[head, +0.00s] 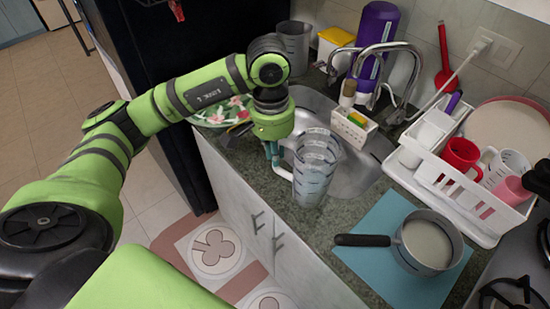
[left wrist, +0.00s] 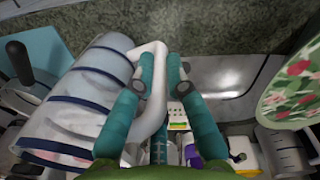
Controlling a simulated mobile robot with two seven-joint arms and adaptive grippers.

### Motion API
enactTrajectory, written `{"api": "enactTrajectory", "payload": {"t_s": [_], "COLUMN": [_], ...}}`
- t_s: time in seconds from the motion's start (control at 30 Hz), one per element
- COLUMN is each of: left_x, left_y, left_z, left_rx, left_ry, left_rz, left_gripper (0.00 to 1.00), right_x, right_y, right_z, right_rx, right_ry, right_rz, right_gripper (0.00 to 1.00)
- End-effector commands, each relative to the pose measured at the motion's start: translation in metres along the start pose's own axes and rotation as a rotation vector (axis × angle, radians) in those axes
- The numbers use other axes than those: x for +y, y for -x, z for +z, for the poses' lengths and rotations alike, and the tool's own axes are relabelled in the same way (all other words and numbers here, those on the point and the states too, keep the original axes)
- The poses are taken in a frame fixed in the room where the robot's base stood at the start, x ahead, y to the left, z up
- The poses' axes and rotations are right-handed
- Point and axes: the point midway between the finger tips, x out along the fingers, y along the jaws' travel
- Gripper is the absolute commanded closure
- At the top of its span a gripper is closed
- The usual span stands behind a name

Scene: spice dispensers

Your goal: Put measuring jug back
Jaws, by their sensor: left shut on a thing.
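The clear measuring jug (head: 316,165) with dark marking bands is upright at the front edge of the sink. My left gripper (head: 272,152) is at its left side, shut on its handle. In the left wrist view, the pale handle (left wrist: 152,100) lies between the two teal fingers (left wrist: 160,85). The jug's banded body (left wrist: 75,105) fills the left of that view. I cannot tell whether its base touches the counter. My right gripper is not in view.
Another clear jug (head: 293,42) stands at the back left. A floral plate (head: 222,108) lies left of the sink (head: 352,172). A saucepan (head: 427,242) sits on a blue mat (head: 378,270). A white dish rack (head: 475,205) with mugs is at the right. A faucet (head: 395,75) rises behind the sink.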

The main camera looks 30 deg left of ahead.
Motion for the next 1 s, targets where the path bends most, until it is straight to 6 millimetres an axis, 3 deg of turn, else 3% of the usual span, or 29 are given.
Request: {"api": "enactTrajectory", "payload": {"t_s": [0.3,0.77,0.8,0.83,1.0], "left_x": [-0.002,-0.002,-0.003,-0.003,-0.003], "left_y": [-0.036,-0.044,-0.043,-0.043,-0.043], "left_z": [0.001,0.0,0.001,0.001,0.001], "left_rx": [-0.003,0.001,-0.001,-0.002,-0.002], "left_ry": [0.001,0.0,0.0,0.0,0.001], "left_rz": [0.001,0.0,-0.001,-0.001,-0.001], "left_gripper": [1.0,1.0,0.69,0.62,0.62], "right_x": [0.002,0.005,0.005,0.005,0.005], "right_y": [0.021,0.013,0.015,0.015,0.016], "right_z": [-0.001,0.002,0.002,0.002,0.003], "right_rx": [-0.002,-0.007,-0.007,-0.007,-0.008], "right_ry": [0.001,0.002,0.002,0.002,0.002], "right_rz": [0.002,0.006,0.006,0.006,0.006], "right_gripper": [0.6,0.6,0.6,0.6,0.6]}}
